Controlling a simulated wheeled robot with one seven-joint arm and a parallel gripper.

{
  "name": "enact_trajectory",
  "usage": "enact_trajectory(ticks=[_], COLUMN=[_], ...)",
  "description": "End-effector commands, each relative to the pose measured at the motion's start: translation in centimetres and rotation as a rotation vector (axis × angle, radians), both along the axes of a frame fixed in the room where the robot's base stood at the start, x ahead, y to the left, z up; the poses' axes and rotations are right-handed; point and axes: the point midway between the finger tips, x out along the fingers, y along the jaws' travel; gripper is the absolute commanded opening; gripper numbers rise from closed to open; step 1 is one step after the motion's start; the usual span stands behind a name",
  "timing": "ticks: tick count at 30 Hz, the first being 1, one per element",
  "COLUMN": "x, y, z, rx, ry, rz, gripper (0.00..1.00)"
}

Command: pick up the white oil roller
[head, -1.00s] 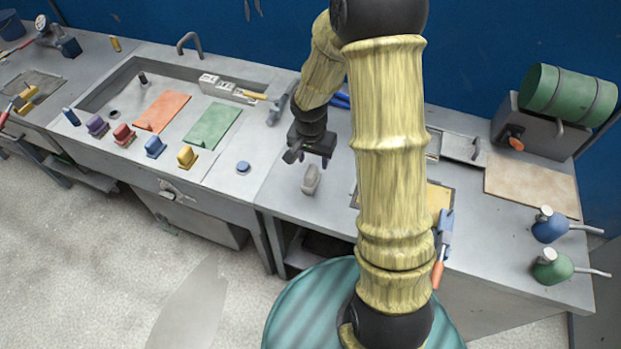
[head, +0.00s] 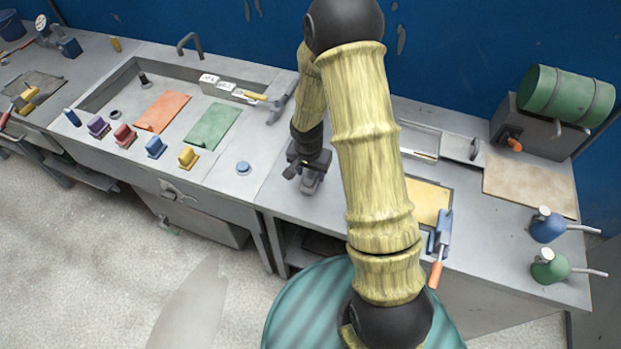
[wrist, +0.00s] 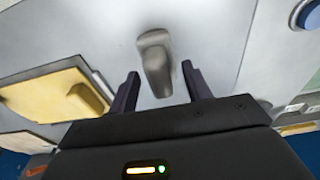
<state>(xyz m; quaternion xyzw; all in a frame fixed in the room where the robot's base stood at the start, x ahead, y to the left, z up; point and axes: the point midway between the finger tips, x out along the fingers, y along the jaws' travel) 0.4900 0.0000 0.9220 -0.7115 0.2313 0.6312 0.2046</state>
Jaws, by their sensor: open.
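In the head view my gripper (head: 312,184) is low over the bench, left of my upper arm, and mostly hides the piece there.
A yellow pad (head: 428,201) and an orange-handled tool (head: 438,260) lie to the right. A blue disc (head: 243,168) and several coloured blocks lie left, by orange and green sheets. Blue (head: 547,226) and green (head: 550,266) oil cans stand far right.

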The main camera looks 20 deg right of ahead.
Motion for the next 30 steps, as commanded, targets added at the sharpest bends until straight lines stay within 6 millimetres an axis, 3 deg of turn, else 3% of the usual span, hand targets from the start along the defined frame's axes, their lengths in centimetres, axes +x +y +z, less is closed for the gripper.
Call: enact_trajectory(ticks=[16,17,24,30], x=[0.05,0.05,0.05,0.06], y=[-0.06,-0.06,-0.07,-0.07], z=[-0.18,-0.18,-0.17,-0.16], rx=[0.000,0.000,0.000,0.000], ry=[-0.001,-0.001,-0.001,-0.001], rz=[-0.001,-0.001,-0.001,-0.001], gripper=[0.49,0.47,0.00,0.00])
